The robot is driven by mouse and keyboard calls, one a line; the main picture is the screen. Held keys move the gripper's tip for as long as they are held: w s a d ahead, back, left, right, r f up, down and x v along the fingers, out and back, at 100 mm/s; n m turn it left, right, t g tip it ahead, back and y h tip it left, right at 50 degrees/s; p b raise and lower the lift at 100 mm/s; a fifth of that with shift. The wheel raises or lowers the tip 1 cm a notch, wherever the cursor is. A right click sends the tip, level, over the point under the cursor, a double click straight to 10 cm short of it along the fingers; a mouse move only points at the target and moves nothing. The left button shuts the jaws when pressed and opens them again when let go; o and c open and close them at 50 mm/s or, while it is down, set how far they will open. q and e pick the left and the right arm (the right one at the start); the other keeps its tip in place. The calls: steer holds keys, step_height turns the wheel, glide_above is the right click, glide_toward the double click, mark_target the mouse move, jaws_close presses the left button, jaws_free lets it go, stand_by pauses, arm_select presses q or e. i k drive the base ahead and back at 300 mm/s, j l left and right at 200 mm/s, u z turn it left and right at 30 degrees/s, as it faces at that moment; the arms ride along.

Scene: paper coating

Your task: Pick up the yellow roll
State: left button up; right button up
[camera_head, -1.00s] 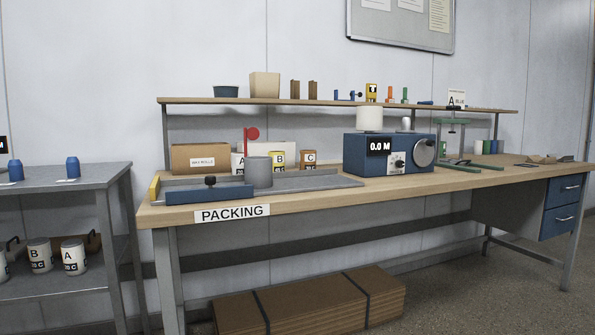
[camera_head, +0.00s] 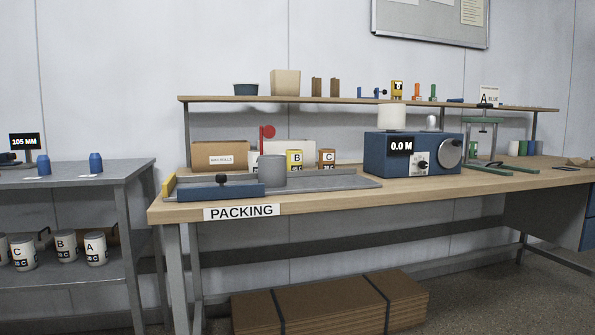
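A yellow roll (camera_head: 294,160) with a white label marked B stands at the back of the packing bench (camera_head: 400,189). Its lower part is hidden by the grey tray-like fixture (camera_head: 330,183) in front of it. A brown-orange roll (camera_head: 327,159) marked C stands to its right. To its left, a white roll is mostly hidden behind the red paddle (camera_head: 267,132) and a grey cylinder (camera_head: 271,170). Neither of my grippers is in view.
A blue machine (camera_head: 376,153) reading 0.0 M stands right of the rolls. A raised shelf (camera_head: 340,101) with small tools runs above. A blue block (camera_head: 220,191) lies at the bench's front left. A grey rack (camera_head: 128,175) stands at left. Cardboard (camera_head: 330,303) lies below.

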mark_target(294, 156)
steer(key=i+l+u, duration=0.15)
steer(key=i+u, duration=0.15)
steer(key=i, duration=0.2)
steer(key=i+l+u, duration=0.35)
steer(key=i, duration=0.15)
steer(key=i+l+u, duration=0.3)
steer(key=i, duration=0.15)
